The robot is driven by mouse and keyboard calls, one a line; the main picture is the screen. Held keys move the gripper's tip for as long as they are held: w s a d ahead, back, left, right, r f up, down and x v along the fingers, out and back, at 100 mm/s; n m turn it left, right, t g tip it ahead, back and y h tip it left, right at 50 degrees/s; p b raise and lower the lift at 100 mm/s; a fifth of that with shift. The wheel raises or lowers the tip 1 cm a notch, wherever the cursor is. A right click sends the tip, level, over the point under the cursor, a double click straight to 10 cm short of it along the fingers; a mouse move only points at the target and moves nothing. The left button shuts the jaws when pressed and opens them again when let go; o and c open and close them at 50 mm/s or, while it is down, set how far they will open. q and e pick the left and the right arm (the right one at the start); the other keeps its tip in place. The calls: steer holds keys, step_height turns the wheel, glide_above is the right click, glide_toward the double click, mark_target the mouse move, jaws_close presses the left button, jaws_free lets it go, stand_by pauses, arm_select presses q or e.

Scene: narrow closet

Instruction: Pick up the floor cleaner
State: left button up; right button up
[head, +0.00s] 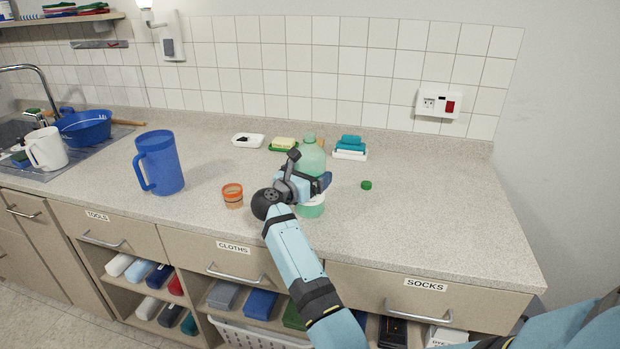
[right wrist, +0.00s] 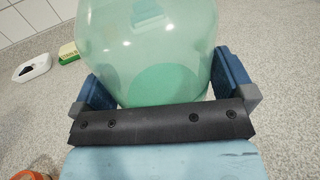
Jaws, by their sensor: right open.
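The floor cleaner is a translucent green bottle (head: 312,160) standing upright on the counter. Its lower front is partly hidden by my right gripper (head: 312,180). In the right wrist view the bottle (right wrist: 150,50) fills the space between the two blue finger pads of my right gripper (right wrist: 165,85). The fingers are open, one on each side of the bottle; I cannot tell whether either pad touches it. A small green cap (head: 366,185) lies on the counter to the right of the bottle. My left gripper does not show.
An orange cup (head: 232,196) and a blue pitcher (head: 159,163) stand left of my right gripper. The counter's right part (head: 440,210) is clear.

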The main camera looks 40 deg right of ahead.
steer(key=c, duration=1.1)
steer(key=shift+r, duration=0.25)
steer(key=shift+c, duration=0.2)
